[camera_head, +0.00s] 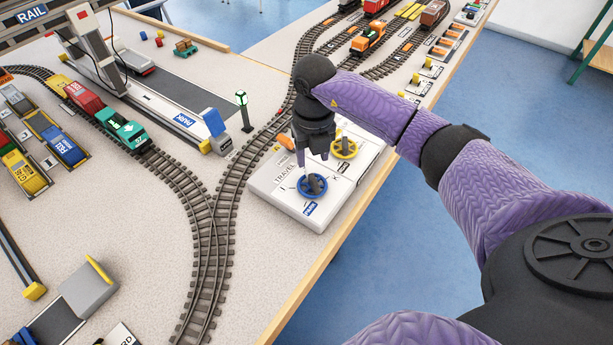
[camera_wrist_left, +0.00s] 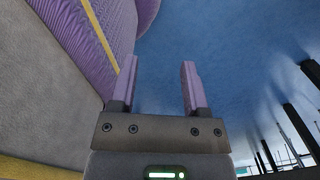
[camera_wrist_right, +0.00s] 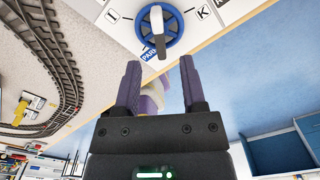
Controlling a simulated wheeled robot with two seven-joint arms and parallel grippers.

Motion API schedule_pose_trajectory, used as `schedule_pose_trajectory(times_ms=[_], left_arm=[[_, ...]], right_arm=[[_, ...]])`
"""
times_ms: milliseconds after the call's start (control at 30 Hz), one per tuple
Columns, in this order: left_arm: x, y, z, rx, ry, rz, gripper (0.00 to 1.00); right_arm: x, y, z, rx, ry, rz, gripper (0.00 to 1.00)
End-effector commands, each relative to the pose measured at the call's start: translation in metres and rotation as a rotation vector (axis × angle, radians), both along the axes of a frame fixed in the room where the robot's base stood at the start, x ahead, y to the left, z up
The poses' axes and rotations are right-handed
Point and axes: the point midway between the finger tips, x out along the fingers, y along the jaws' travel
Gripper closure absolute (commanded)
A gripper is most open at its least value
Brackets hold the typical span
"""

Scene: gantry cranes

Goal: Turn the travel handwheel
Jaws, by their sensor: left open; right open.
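The travel handwheel (camera_head: 319,187) is a blue spoked wheel on a white control panel (camera_head: 285,208) lettered TRAVEL. A blue PARK label sits at its edge, and a pale and dark pointer or handle lies across its middle. It also shows at the top of the right wrist view (camera_wrist_right: 174,27). My right gripper (camera_head: 312,157) is open and points down just above and behind the wheel; its fingers (camera_wrist_right: 160,66) look apart from it and empty. My left gripper shows only in the left wrist view (camera_wrist_left: 160,70), open and empty, with blue floor beyond.
A yellow handwheel (camera_head: 345,148) sits behind the blue one on the panel. Model track (camera_head: 226,205) runs left of the panel. A gantry crane (camera_head: 95,50) and toy wagons (camera_head: 85,97) stand further left. The table's wooden edge (camera_head: 325,262) is close on the right.

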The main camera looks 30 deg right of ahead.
Motion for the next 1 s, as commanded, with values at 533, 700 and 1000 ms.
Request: schedule_pose_trajectory(times_ms=[533,700,1000], left_arm=[[-0.011,0.012,-0.019,0.022,0.031,0.003,0.41],[-0.01,0.012,-0.019,0.021,0.029,0.003,0.41],[-0.01,0.011,-0.019,0.02,0.027,0.001,0.41]], right_arm=[[0.0,0.001,-0.058,0.003,-0.001,0.002,0.47],[0.0,0.001,-0.058,0.004,-0.001,0.002,0.75],[0.0,0.001,-0.058,0.004,-0.001,0.002,1.0]])
